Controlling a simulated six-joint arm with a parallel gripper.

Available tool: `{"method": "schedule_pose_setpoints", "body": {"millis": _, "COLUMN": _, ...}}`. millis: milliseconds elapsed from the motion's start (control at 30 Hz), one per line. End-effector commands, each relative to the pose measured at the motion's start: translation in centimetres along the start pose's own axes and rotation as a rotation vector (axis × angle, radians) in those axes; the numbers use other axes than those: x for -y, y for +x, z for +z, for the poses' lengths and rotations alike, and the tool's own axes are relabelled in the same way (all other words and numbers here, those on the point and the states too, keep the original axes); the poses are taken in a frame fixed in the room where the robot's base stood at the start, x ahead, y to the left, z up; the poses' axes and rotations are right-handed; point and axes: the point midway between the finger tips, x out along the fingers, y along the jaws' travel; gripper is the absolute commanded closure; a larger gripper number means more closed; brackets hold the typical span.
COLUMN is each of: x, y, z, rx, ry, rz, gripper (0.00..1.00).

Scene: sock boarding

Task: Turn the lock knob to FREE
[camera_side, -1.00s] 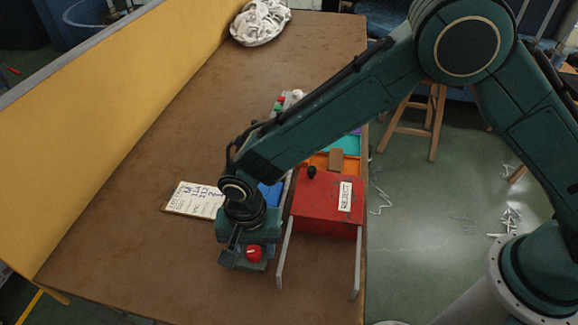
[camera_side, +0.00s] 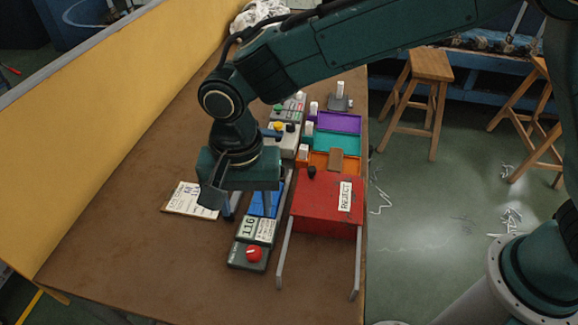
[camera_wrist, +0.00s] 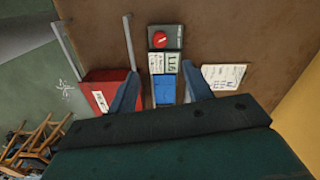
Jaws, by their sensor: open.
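The red knob (camera_side: 254,254) sits on the near end of a dark box (camera_side: 240,262) on the brown table. It also shows in the wrist view (camera_wrist: 160,40), with a pale slanted mark across its top; the lettering beside it is too small to read. Behind the knob on the same unit are a "116" panel (camera_side: 247,229) and a blue plate (camera_side: 265,202). My gripper (camera_side: 241,206) is open and empty, raised above the unit and back from the knob. In the wrist view its fingers (camera_wrist: 160,88) stand apart on either side of the unit, with the knob beyond them.
A red REJECT box (camera_side: 325,205) with grey rails stands right of the unit. A written card (camera_side: 188,200) lies to the left. Purple, teal and orange trays (camera_side: 338,123) are farther back. The table front-left is clear.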

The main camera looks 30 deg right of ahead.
Motion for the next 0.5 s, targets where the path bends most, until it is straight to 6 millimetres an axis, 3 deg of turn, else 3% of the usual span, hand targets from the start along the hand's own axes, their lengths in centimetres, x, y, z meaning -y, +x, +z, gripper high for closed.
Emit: {"method": "schedule_pose_setpoints", "body": {"millis": 500, "x": -4.3, "y": -4.8, "z": -3.8, "rx": -0.020, "ry": -0.053, "rz": -0.055, "gripper": 0.50}}
